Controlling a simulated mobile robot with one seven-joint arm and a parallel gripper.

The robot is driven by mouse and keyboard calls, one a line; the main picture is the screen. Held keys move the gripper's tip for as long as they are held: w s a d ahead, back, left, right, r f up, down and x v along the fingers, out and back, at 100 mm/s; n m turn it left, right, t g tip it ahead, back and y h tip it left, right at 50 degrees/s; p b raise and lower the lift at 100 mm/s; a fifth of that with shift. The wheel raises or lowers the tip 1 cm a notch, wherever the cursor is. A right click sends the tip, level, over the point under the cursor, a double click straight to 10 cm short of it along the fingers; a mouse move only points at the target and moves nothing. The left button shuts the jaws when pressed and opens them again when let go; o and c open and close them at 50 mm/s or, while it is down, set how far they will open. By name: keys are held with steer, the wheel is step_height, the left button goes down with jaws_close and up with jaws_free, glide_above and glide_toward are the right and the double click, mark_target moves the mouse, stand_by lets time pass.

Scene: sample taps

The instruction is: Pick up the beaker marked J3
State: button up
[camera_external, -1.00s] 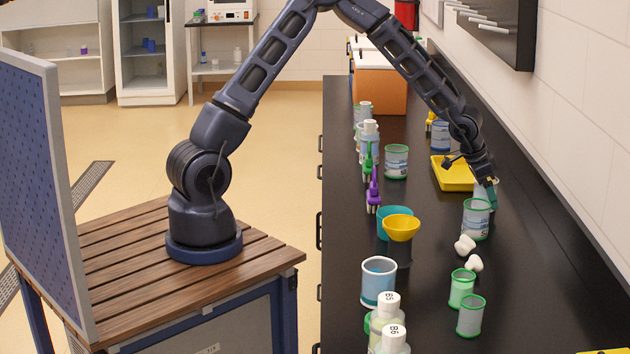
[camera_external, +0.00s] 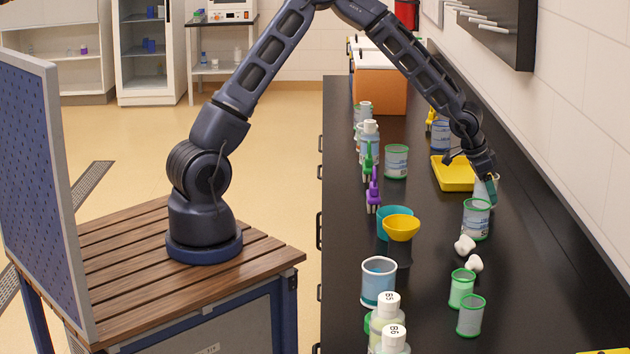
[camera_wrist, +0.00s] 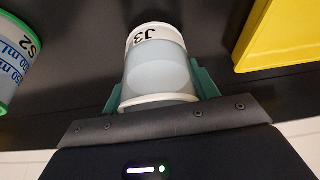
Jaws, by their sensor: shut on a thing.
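The beaker marked J3 (camera_wrist: 157,62) is a pale, translucent cup with a white rim and a black J3 marking, in the middle of the wrist view. My gripper (camera_wrist: 160,85) is shut on it, with one green finger against each side. In the external view, my gripper (camera_external: 490,192) is low over the right side of the black bench, and only a pale part of the beaker (camera_external: 493,180) shows beside it. I cannot tell whether the beaker touches the bench.
The green-rimmed S2 beaker (camera_external: 476,220) stands just in front of my gripper and shows at left in the wrist view (camera_wrist: 15,60). A yellow tray (camera_external: 452,174) lies close behind. White stoppers (camera_external: 465,245) and green beakers (camera_external: 462,289) are nearer. The wall bounds the right.

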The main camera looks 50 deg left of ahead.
step_height(320, 180, up, 19)
stand_by(1.4)
